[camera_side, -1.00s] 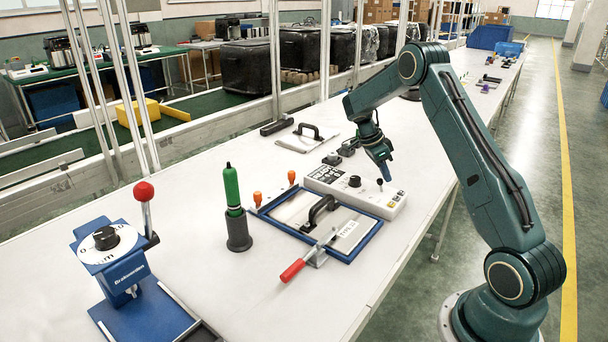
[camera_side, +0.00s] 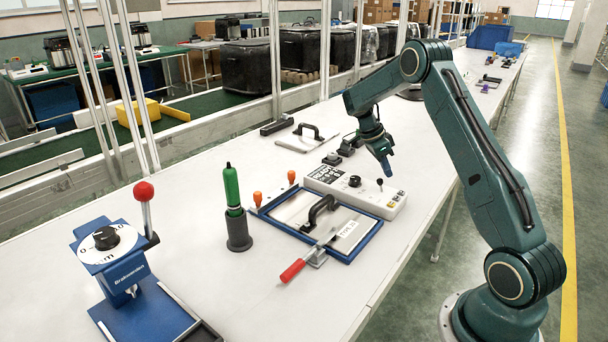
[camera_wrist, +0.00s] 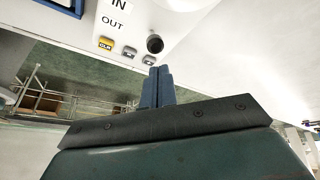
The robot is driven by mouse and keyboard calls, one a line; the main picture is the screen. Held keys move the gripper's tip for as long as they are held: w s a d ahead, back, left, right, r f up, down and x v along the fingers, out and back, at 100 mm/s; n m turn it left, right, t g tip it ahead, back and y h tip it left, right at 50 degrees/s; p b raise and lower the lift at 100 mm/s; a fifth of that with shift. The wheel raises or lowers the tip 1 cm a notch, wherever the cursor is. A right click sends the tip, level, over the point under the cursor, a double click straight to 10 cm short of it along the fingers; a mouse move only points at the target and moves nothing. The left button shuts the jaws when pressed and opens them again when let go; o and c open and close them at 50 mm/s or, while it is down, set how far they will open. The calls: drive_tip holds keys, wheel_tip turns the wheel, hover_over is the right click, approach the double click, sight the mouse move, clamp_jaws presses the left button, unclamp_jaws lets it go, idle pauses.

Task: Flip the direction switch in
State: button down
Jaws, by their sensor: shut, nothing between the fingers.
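The white control box (camera_side: 330,184) lies on the table behind the blue-framed plate, with a black knob (camera_side: 355,181) and a small black-tipped lever (camera_side: 380,183) on top. In the wrist view the lever shows end-on as a black round tip (camera_wrist: 155,44), beside the printed words IN and OUT (camera_wrist: 112,22). I cannot tell which way it leans. My gripper (camera_side: 388,174) is shut and empty, pointing down just above and right of the lever. In the wrist view its blue fingertips (camera_wrist: 160,72) are close below the lever tip; contact cannot be told.
A blue-framed plate (camera_side: 268,214) with a black handle and a red-handled clamp (camera_side: 292,271) sits in front of the box. The table's right edge is near the box.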

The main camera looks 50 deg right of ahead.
drive_tip(key=shift+s+d, duration=0.1)
drive_tip(key=shift+d, duration=0.05)
drive_tip(key=shift+s+d+r, duration=0.2)
drive_tip(key=shift+s+d, duration=0.2)
drive_tip(key=shift+s+d+r, duration=0.2)
drive_tip(key=shift+s+d, duration=0.25)
drive_tip(key=shift+d, duration=0.05)
drive_tip(key=shift+s+d+r, duration=0.2)
drive_tip(key=shift+s+d, duration=0.2)
drive_tip(key=shift+d, duration=0.05)
drive_tip(key=w+v, duration=0.1)
drive_tip(key=v, duration=0.8)
drive_tip(key=shift+w+a, duration=0.2)
drive_tip(key=shift+w, duration=0.3)
